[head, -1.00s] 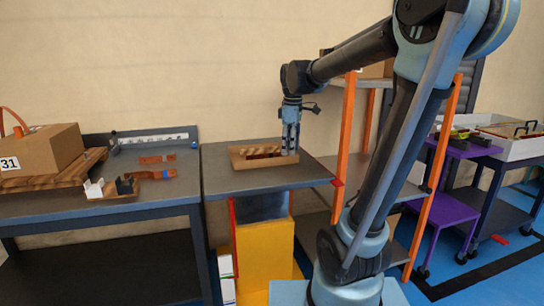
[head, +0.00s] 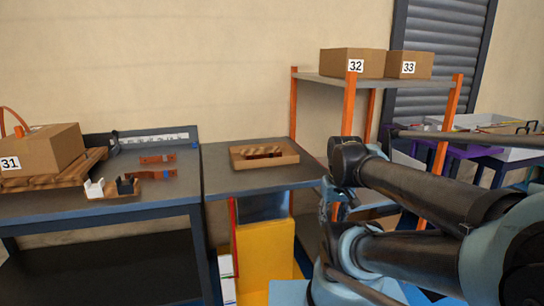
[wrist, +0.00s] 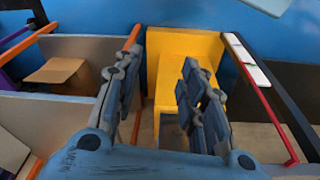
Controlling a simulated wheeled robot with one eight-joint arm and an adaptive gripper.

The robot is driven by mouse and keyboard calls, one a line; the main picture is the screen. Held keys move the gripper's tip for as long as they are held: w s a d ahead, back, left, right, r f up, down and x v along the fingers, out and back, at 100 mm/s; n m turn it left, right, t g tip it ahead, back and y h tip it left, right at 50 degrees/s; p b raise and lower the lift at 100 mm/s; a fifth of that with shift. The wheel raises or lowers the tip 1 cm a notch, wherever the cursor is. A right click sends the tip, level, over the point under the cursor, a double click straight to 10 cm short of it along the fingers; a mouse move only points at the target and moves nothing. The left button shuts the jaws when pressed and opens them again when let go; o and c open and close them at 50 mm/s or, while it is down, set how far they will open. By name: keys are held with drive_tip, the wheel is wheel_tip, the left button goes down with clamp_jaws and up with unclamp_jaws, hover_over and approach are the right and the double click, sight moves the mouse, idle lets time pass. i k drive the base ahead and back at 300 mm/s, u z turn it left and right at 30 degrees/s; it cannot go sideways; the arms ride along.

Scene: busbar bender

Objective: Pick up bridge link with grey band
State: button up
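No grey band can be made out, so I cannot tell which piece is the bridge link with grey band. Two flat copper-coloured links, an upper one (head: 157,159) and a lower one (head: 150,174), lie on the left bench. The lower one has a dark bluish patch. A shallow brown tray (head: 237,162) on the middle table holds reddish-brown pieces, too small to identify. My gripper (wrist: 160,70) is open and empty in the wrist view, its fingers apart above the floor area.
The left bench (head: 60,208) also bears box 31 (head: 45,150) and a small holder with white and black blocks (head: 113,190). An orange-posted shelf (head: 350,95) with boxes 32 and 33 stands right. A yellow block (head: 265,250) is under the middle table (head: 220,185).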

sight(165, 158)
drive_tip(key=u, duration=1.4)
